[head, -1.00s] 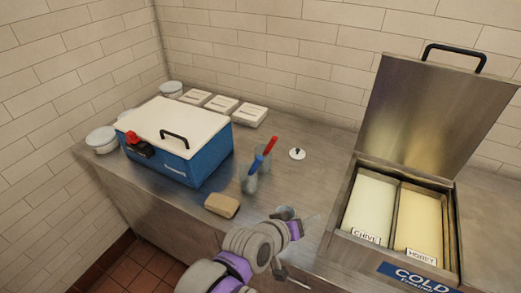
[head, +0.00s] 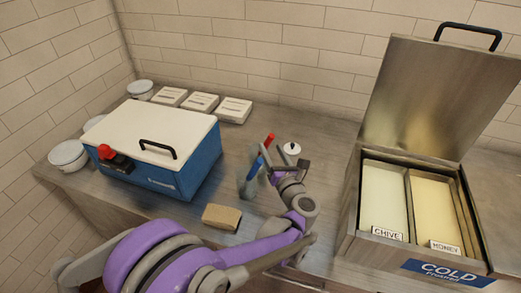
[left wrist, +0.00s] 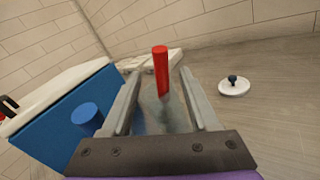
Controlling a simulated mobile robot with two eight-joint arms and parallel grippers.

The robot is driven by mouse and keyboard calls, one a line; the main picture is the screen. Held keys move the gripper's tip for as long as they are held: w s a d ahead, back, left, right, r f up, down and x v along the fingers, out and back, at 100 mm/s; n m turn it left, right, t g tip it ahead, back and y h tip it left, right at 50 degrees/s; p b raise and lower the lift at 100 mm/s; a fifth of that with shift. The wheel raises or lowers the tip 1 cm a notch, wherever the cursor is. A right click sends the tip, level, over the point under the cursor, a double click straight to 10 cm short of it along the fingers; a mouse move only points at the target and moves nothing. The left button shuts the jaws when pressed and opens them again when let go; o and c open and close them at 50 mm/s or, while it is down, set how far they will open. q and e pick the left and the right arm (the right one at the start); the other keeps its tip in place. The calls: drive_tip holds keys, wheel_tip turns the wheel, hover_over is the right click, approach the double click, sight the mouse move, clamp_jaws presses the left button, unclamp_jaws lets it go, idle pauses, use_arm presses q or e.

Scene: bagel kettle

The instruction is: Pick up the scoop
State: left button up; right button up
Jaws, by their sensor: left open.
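Two tools stand upright on the steel counter, one with a red handle (head: 270,138) and one with a blue handle (head: 256,165). I cannot tell from their hidden lower ends which is the scoop. My left gripper (head: 282,162) is open beside them, partly covering them in the head view. In the left wrist view the red handle (left wrist: 160,72) shows between the two fingers, apart from both. The blue handle (left wrist: 86,116) is to the left, outside the left finger. My right gripper is not in view.
A blue box with a white lid (head: 150,130) stands at left. A tan block (head: 221,216) lies in front of the handles. A white round lid with a dark knob (left wrist: 235,86) lies behind. An open steel cold bin (head: 415,215) stands at right.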

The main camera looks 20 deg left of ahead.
use_arm(q)
drive_tip(key=shift+x, duration=1.2)
drive_tip(key=x, duration=0.3)
drive_tip(key=f+p+x, duration=0.1)
drive_tip(key=x, duration=0.1)
drive_tip(key=shift+w+a, duration=0.15)
drive_tip(key=shift+w, duration=0.05)
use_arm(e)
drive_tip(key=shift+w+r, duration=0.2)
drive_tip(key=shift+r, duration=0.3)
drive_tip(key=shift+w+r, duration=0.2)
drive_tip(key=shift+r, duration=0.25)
use_arm(q)
drive_tip(key=shift+s+r, duration=0.1)
drive_tip(key=shift+s, duration=0.05)
drive_tip(key=shift+c, duration=0.3)
clamp_jaws()
